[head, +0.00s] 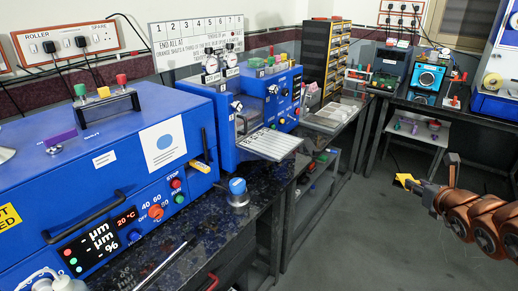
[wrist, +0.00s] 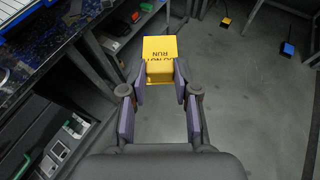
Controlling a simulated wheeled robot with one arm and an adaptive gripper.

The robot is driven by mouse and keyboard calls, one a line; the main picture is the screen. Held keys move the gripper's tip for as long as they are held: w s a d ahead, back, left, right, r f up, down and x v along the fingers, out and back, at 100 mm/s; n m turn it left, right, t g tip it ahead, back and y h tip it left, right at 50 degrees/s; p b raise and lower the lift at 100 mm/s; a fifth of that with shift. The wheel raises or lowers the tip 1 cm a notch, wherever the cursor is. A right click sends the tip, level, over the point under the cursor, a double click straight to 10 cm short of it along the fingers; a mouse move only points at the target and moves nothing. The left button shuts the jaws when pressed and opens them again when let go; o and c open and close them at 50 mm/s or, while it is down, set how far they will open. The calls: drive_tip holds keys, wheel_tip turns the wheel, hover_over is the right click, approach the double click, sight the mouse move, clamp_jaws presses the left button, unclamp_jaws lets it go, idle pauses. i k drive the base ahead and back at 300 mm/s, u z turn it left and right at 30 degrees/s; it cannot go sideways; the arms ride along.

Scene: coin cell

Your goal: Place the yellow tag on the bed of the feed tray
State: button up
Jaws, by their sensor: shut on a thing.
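The yellow tag (head: 404,180) is a small bent piece held at the tip of my gripper (head: 421,187), over the floor at the right of the head view. The feed tray (head: 272,143) appears to be the pale ridged plate sticking out from the front of the middle blue machine.
The large blue machine (head: 110,165) fills the left, on a dark speckled bench (head: 165,245). A blue-lidded jar (head: 238,192) stands near the bench edge. A low shelf (head: 310,180) holds small items. The grey floor (head: 370,225) between bench and gripper is open.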

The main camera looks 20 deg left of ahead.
sight(270, 141)
drive_tip(key=u, duration=1.4)
